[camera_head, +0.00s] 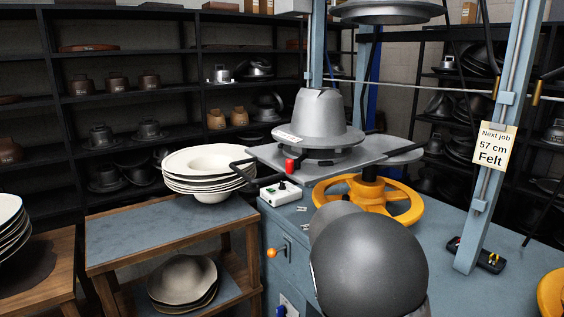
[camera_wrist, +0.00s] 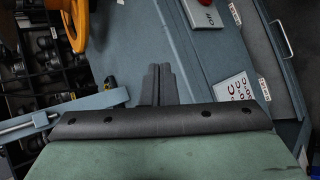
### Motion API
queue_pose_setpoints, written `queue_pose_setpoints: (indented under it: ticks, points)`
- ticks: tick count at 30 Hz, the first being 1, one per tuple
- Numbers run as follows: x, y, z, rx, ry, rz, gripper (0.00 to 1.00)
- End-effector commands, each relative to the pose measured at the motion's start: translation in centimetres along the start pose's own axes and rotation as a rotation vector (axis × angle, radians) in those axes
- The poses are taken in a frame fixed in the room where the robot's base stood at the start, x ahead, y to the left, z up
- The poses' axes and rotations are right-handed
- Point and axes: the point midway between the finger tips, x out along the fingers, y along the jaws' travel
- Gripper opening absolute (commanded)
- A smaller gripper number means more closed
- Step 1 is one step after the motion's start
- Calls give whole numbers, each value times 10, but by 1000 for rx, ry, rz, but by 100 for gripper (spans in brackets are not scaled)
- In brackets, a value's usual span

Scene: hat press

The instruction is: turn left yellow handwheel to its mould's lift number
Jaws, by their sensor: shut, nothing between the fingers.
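The left yellow handwheel (camera_head: 412,204) lies flat below the grey hat mould (camera_head: 325,115), on the blue press bench. A small white label (camera_head: 288,137) sits by the mould's brim, too small to read. My gripper (camera_wrist: 158,70) shows in the wrist view with its dark fingers together and empty. In the head view it is hidden behind my rounded dark arm. Part of a yellow wheel (camera_wrist: 75,25) shows at the wrist view's upper left, apart from the fingers. A second yellow handwheel (camera_head: 552,295) is cut off at the head view's lower right.
A sign (camera_head: 494,146) on the blue post reads "Next job 57 cm Felt". A control box (camera_head: 280,194) stands on the bench's left corner. White hats (camera_head: 208,165) are stacked on a side table (camera_head: 160,235). An upper press part (camera_head: 388,12) hangs above the mould.

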Motion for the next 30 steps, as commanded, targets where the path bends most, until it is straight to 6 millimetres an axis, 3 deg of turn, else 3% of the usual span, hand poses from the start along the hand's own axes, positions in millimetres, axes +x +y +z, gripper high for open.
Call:
queue_pose_setpoints:
  ticks: [1, 5, 9, 15, 21, 30]
  points:
    - [-2, 4, 22, -5, -2, -99, 0]
    - [-15, -9, 82, -35, 24, -378, 0]
    - [-43, -26, 149, -44, 97, -634, 0]
    - [-73, -46, 215, -22, 203, -831, 0]
    - [-80, -57, 237, -4, 246, -885, 0]
    - [-79, -58, 237, -5, 246, -888, 0]
